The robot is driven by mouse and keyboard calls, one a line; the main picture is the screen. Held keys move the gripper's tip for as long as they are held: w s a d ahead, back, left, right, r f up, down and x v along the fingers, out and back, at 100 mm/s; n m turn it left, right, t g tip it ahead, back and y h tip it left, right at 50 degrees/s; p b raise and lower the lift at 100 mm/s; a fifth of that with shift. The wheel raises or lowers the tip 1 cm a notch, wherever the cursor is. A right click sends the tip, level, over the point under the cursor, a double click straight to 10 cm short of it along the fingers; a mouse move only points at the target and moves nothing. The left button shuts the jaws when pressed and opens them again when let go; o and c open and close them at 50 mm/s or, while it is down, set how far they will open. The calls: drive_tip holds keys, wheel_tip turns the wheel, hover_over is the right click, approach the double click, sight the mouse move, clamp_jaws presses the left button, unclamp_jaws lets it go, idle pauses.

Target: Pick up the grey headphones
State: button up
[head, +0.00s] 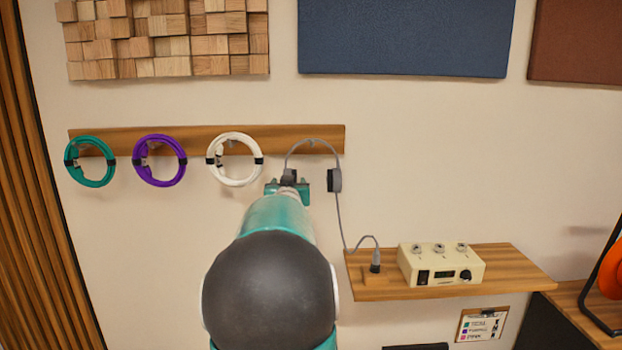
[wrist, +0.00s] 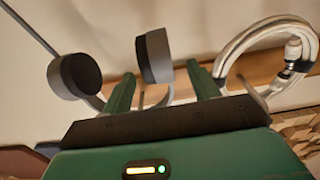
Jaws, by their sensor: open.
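The grey headphones (head: 335,181) hang from the wooden peg rail by their thin headband, with one cup on each side. A grey cable runs down from the right cup to a dark plug on the shelf. In the wrist view the headphones' near cup (wrist: 155,56) shows between the fingertips, and the other cup (wrist: 76,76) is outside them to the left. My gripper (wrist: 162,82) is open around the near cup's region; I cannot tell whether it touches. In the head view my gripper (head: 288,188) is at the left cup and partly hides it.
A white cable coil (head: 236,183) hangs close left of my gripper, also at right in the wrist view (wrist: 236,56). Purple (head: 136,165) and teal (head: 69,165) coils hang further left. A wooden shelf (head: 385,291) with a cream amplifier box (head: 440,268) is at lower right.

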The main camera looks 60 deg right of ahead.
drive_tip(key=x, duration=0.5)
drive_tip(key=shift+s+d, duration=0.1)
drive_tip(key=shift+r, duration=0.15)
drive_tip(key=c, duration=1.2)
